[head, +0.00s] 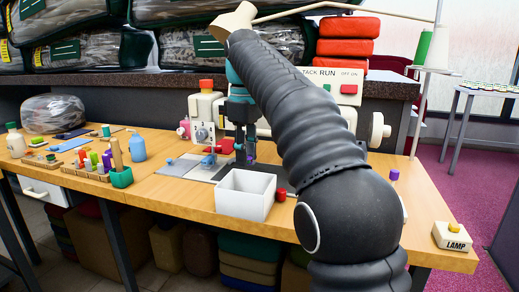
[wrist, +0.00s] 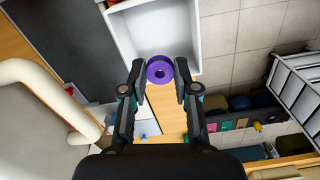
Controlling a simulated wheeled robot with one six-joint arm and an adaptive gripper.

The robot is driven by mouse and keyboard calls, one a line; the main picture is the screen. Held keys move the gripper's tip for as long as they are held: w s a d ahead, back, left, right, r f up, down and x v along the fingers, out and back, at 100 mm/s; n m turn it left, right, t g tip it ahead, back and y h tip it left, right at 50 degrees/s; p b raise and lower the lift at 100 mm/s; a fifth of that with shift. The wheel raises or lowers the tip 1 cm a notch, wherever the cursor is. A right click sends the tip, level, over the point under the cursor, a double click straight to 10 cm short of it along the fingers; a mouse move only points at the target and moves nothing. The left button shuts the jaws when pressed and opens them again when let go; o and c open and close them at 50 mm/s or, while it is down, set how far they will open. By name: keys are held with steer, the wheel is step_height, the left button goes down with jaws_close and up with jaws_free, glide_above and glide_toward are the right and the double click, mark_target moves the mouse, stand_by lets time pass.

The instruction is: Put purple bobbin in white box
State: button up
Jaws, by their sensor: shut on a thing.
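The purple bobbin (wrist: 160,70) is a short ring with a hole, held between the two fingertips of my gripper (wrist: 159,68) in the wrist view. The white box is open-topped and stands near the table's front edge. In the wrist view its wall (wrist: 195,35) shows, and the bobbin overlaps its near rim in the picture. I cannot tell the bobbin's height over the rim.
A red spool (head: 281,195) stands close to the box's right side. A white sewing machine (head: 205,110) is behind. A rack of coloured spools (head: 95,165) and a blue bottle (head: 137,147) are at left. Another purple piece (head: 394,174) and a lamp switch (head: 454,236) are at right.

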steer(key=shift+f+b, duration=0.5)
steer(key=shift+f, duration=2.3)
steer(key=o, duration=0.8)
steer(key=shift+o, duration=0.2)
step_height(320, 180, up, 7)
steer(key=p, duration=0.1)
